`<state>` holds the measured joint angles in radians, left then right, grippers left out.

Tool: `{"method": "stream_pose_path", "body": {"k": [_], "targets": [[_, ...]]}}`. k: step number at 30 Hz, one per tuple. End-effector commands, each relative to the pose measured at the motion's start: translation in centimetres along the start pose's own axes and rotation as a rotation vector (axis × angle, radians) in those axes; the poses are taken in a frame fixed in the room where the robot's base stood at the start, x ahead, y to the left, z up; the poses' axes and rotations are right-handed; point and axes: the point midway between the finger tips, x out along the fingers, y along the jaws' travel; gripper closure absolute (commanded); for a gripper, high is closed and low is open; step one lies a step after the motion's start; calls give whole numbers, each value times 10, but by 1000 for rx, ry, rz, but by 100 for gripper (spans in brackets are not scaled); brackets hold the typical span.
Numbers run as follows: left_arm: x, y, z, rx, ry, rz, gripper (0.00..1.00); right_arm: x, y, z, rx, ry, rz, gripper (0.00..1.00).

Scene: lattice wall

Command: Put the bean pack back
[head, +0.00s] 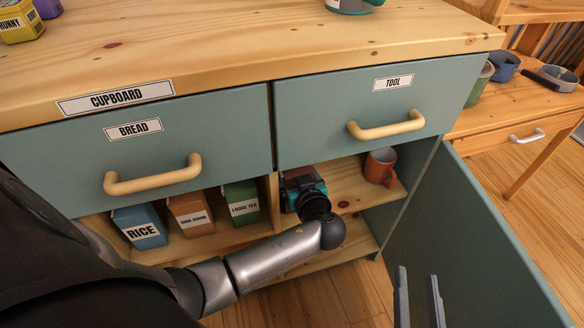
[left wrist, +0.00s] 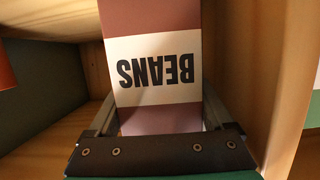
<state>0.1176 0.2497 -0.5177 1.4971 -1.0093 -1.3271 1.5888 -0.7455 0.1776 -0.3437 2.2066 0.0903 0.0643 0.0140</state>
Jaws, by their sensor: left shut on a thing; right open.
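The bean pack (left wrist: 150,22), mauve with a white BEANS label, stands between the fingers of my left gripper (left wrist: 157,115) in the left wrist view, its lettering upside down. My left gripper is shut on it. In the head view the left gripper (head: 302,188) is inside the open cupboard (head: 225,243), under the TOOL drawer, just right of the wooden divider. My right gripper (head: 420,300) is open and empty at the bottom right, before the open door.
Left of the divider stand a blue RICE pack (head: 140,226), a brown pack (head: 190,213) and a green LOOSE TEA pack (head: 241,202). An orange mug (head: 379,167) stands right of my left gripper. The open cupboard door (head: 470,235) fills the right side.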

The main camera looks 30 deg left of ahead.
Motion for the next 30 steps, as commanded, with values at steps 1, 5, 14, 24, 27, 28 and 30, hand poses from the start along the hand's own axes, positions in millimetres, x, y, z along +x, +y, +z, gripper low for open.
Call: {"method": "stream_pose_path", "body": {"k": [1,5,14,24,27,28,30], "targets": [[0,0,-1,-2,2,1,98,0,0,0,1,2,-1,50],[0,0,-1,-2,2,1,98,0,0,0,1,2,-1,50],[1,0,2,0,0,-1,4,0,0,0,1,1,0,50],[0,0,0,-1,1,0,3,0,0,0,0,0,0,50],[-4,0,-1,-1,-1,1,3,1,1,0,-4,-20,2,50],[-6,0,-1,-1,-1,1,3,2,2,0,-7,-32,5,50],[-10,1,-1,-1,-1,2,3,3,5,1,-15,-64,11,50]]}}
